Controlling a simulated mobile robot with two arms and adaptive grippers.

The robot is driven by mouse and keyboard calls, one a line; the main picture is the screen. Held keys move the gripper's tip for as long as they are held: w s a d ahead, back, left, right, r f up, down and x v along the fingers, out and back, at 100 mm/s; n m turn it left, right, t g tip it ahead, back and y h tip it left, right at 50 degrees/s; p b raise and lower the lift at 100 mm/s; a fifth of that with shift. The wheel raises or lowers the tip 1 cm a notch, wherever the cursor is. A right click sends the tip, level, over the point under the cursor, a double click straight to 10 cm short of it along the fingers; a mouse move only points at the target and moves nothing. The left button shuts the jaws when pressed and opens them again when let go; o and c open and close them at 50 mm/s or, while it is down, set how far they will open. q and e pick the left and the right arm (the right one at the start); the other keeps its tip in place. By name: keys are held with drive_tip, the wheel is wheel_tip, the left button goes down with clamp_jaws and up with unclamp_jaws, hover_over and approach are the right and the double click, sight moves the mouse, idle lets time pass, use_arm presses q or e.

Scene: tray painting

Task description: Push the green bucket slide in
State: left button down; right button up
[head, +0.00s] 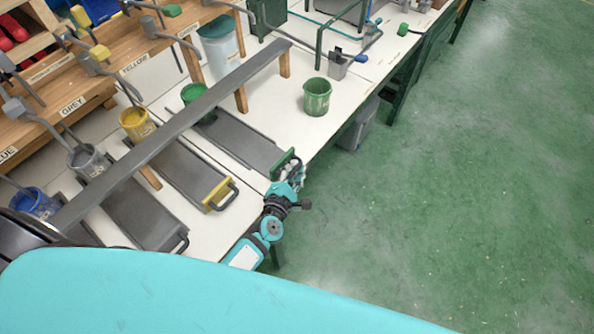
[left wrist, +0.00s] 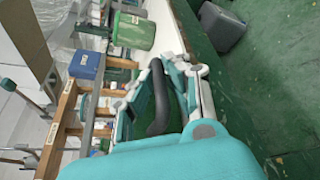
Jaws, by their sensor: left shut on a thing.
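The green bucket slide is a dark grey tray (head: 240,140) with a green front plate and a handle (head: 290,160). It sticks out toward the table's front edge from under a long grey beam. A green bucket (head: 190,91) stands at its far end, partly hidden by the beam. My left gripper (head: 292,178) is at the front end of the slide, shut on the handle. In the left wrist view the dark curved handle (left wrist: 158,98) lies between the fingers (left wrist: 165,88). My right gripper is not in view.
Another green bucket (head: 317,98) stands on the table right of the slide. The yellow slide (head: 190,172) lies to the left, with a grey slide (head: 135,215) beyond. The grey beam (head: 170,133) crosses above the slides. Green floor (head: 430,200) is free at right.

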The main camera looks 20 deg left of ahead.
sight(274, 162)
use_arm(q)
drive_tip(key=w+a, duration=0.1)
drive_tip(key=a, duration=0.1)
drive_tip(key=a+b, duration=0.1)
drive_tip(key=a, duration=0.1)
drive_tip(key=w+a, duration=0.1)
drive_tip(key=a, duration=0.2)
drive_tip(key=shift+w+a+f, duration=0.1)
drive_tip(key=shift+w, duration=0.2)
drive_tip(key=shift+a, duration=0.2)
drive_tip(key=c, duration=1.7)
unclamp_jaws()
drive_tip(key=shift+w, duration=0.1)
drive_tip(key=shift+o, duration=0.4)
drive_tip(key=shift+a, duration=0.1)
drive_tip(key=v, duration=1.2)
